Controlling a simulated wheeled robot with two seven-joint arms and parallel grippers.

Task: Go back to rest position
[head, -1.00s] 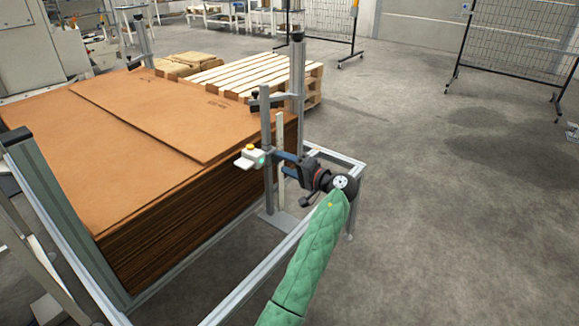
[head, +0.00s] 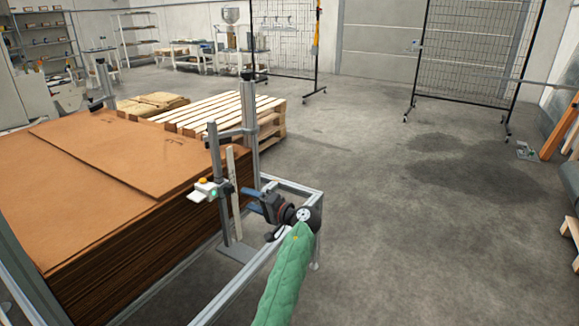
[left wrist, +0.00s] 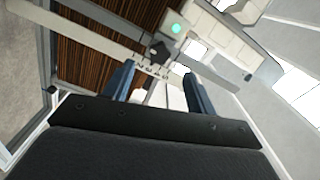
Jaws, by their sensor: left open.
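My left gripper (head: 252,199) is at the end of my green-sleeved arm, near the front corner of the metal frame. Its blue fingers point left toward an upright post (head: 218,185) with a small white button box (head: 205,191). The box carries a yellow button and a lit green lamp. In the left wrist view, the fingers of the left gripper (left wrist: 159,82) are apart, with nothing seen held between them. The button box (left wrist: 196,28) lies beyond the fingertips there. My right gripper is not in view.
A tall stack of brown cardboard sheets (head: 105,165) fills the metal frame (head: 285,240) at left. A wooden pallet (head: 225,112) stands behind it. Mesh fence panels (head: 478,55) stand at the back. The grey floor (head: 400,240) to the right is largely clear.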

